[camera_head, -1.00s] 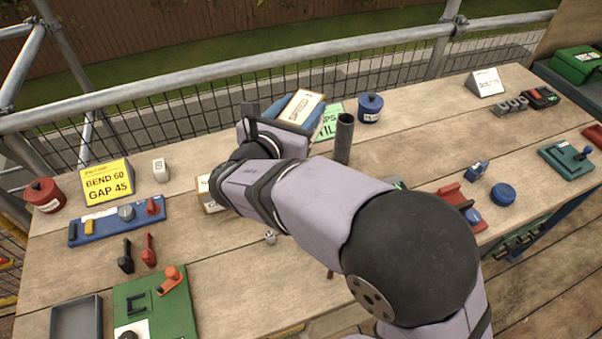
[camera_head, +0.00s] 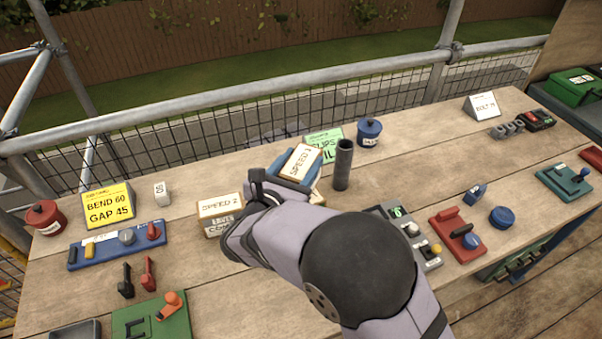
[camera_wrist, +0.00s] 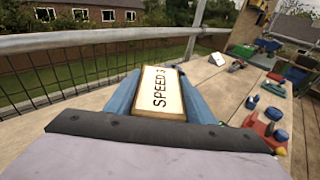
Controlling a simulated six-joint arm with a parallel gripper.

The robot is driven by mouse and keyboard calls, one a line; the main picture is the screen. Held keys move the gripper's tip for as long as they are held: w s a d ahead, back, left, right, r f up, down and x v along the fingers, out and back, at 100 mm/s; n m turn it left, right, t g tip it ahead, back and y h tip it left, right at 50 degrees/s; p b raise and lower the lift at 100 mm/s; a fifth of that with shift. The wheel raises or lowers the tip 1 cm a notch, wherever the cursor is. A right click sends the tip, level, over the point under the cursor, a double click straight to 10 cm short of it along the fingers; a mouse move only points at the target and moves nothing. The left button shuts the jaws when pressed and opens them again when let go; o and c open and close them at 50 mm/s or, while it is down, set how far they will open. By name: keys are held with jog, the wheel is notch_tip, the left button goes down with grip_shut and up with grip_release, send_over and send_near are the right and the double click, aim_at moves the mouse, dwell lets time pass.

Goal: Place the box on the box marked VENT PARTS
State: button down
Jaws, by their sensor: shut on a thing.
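Another box marked SPEED 2 (camera_head: 220,205) sits to the left of my gripper, on top of a box with a partly hidden label (camera_head: 219,228). My arm covers part of that stack. No label reading VENT PARTS can be made out.
A grey upright tube (camera_head: 343,165) stands close right of the held box. Behind it are a green sign (camera_head: 325,146) and a blue pot (camera_head: 369,132). A yellow BEND 60 GAP 45 sign (camera_head: 108,206) and a blue tool rack (camera_head: 118,245) are at left.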

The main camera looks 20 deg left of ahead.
jog(key=shift+f+p, duration=0.4)
jog(key=shift+f, duration=1.55)
jog(key=shift+f, duration=0.15)
jog(key=c, duration=0.8)
grip_release()
jog(key=shift+f, duration=0.15)
jog(key=shift+c, duration=0.2)
jog(key=shift+r, duration=0.3)
jog(key=shift+s+f, duration=0.1)
jog(key=shift+s, duration=0.3)
jog(key=s+r+b, duration=0.1)
jog(key=s+b, duration=0.2)
jog(key=s, duration=0.8)
jog(key=shift+r, duration=0.35)
